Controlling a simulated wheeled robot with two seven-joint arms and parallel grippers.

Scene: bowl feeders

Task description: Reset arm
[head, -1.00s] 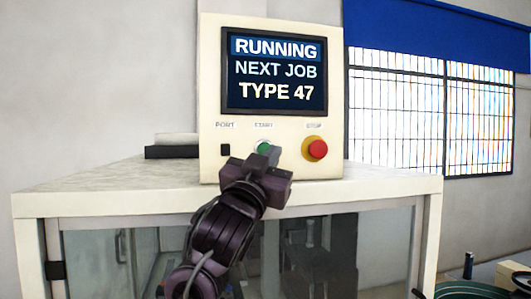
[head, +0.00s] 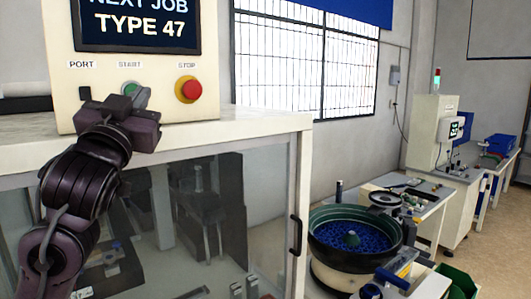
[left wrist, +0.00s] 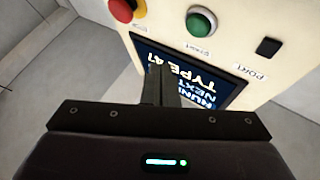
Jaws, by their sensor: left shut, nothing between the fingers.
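My left gripper (head: 140,97) is in front of the cream control box (head: 66,118), close to the green START button (head: 131,89), which it partly covers in the head view. In the left wrist view its fingers (left wrist: 163,72) are together with nothing between them, and the green button (left wrist: 201,22) shows clear of them. The red STOP button (head: 188,89) is to the right of START. The screen (head: 140,25) reads "NEXT JOB TYPE 47", its top cut off. My right gripper is not in view.
The box stands on a white-topped cabinet (head: 250,124) with glass doors and a dark handle (head: 296,235). To the right are a bowl feeder (head: 326,268) with blue parts, a workbench (head: 428,196) and a green bin (head: 459,281). Floor shows at the far right.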

